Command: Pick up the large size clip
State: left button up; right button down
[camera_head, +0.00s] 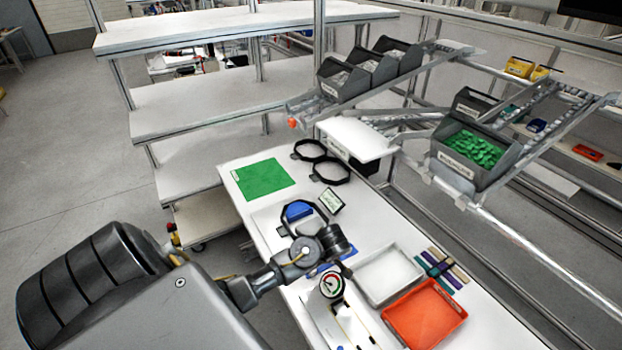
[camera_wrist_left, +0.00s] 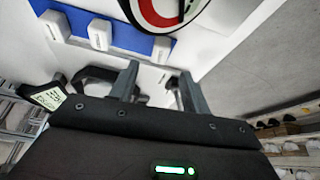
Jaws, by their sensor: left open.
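In the left wrist view a blue holder (camera_wrist_left: 125,38) carries white clips in a row: a left one (camera_wrist_left: 55,25), a middle one (camera_wrist_left: 100,33) and a right one (camera_wrist_left: 160,48). I cannot tell which is the large size. My left gripper (camera_wrist_left: 160,88) is open, its two dark fingers pointing toward the holder with nothing seen between them. The right clip lies just beyond the fingers, apart from them as far as I see. In the head view my left wrist (camera_head: 320,248) is over the bench and mostly hides the holder (camera_head: 322,269). My right gripper is not in view.
A round dial (camera_head: 332,285) stands close to the left gripper. A white tray (camera_head: 390,274), an orange tray (camera_head: 425,314), coloured strips (camera_head: 441,268), a small sign (camera_head: 331,201) and black rings (camera_head: 330,171) are on the bench. The green mat (camera_head: 264,180) is clear.

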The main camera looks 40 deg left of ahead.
pick_arm(q)
jog(key=shift+a+f, duration=0.15)
jog(key=shift+f, duration=0.05)
jog(key=shift+p+x, duration=0.9)
jog(key=shift+x, duration=1.45)
grip_shut()
